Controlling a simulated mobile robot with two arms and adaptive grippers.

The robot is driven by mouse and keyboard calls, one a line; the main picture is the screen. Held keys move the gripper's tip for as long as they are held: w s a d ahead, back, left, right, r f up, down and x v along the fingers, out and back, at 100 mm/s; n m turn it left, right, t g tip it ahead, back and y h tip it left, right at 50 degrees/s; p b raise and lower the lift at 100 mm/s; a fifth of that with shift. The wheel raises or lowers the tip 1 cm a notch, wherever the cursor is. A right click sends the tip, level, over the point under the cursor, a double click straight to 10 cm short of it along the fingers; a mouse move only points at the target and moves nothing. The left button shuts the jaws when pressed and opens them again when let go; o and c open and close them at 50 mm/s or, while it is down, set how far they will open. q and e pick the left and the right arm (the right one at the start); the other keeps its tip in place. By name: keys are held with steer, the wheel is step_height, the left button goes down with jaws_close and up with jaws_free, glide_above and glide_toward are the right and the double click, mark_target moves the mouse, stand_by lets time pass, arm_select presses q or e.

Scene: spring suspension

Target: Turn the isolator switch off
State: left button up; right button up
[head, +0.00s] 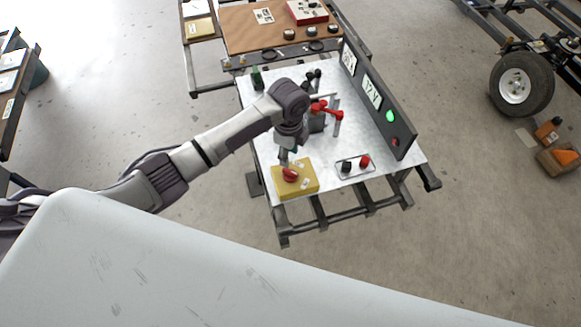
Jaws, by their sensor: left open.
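The isolator switch is a yellow box (299,187) with a red knob (290,175) on its top, at the near left corner of the metal-topped bench (262,150). My left arm comes in from the left and its wrist bends down over the bench. My left gripper (284,160) is open and points down just behind the red knob. The fingertips are small in the picture, and I cannot tell whether they touch the knob. The knob's exact angle is hard to read. My right gripper is out of view.
A small plate with a black and a red button (364,160) lies right of the box. A red-handled fixture (327,112) stands behind it. A dark upright panel (378,98) with display, green light (390,116) and dim red light edges the bench's right side. Clear floor lies left.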

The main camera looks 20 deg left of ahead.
mark_target(290, 171)
arm_select(q)
step_height(290, 171, down, 9)
steer(key=shift+d+r, duration=0.15)
steer(key=shift+r, duration=0.05)
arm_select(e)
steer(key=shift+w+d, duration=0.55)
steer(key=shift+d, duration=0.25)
arm_select(q)
steer(key=c, duration=0.8)
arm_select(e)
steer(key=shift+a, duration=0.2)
